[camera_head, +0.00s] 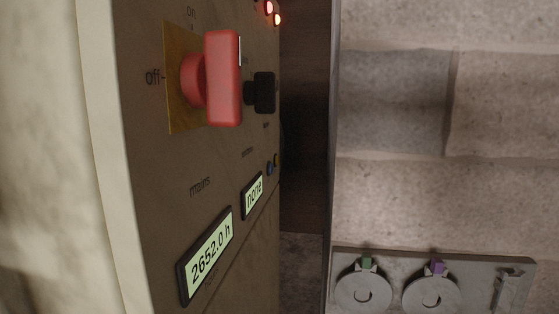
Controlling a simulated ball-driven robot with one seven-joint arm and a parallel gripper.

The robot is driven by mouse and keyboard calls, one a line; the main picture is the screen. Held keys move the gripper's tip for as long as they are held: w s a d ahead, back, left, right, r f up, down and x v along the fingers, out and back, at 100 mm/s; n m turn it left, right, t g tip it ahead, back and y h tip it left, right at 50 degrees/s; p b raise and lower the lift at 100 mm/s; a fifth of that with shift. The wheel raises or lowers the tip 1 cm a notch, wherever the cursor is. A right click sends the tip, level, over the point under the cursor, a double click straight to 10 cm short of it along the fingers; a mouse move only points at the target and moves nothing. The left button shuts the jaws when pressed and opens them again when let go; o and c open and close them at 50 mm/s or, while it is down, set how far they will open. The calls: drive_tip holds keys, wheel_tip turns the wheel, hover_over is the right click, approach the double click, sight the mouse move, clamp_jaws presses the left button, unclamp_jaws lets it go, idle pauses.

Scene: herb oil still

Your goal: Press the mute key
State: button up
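No key that I can read as the mute key shows. On the control panel (150,190), seen at a steep angle, a small blue button (270,169) and a small amber-brown button (276,160) sit near the right edge. The small label near them is too blurred to read, so I cannot tell whether either is the mute key. My gripper is not in view.
A big red rotary handle (222,78) juts from the panel, with "On" and "Off" marks. A black knob (264,92), lit red lamps (269,8) and displays reading "2652.0 h" (208,256) and "none" (253,195) are there. A grey plate (400,265) with round fittings stands right.

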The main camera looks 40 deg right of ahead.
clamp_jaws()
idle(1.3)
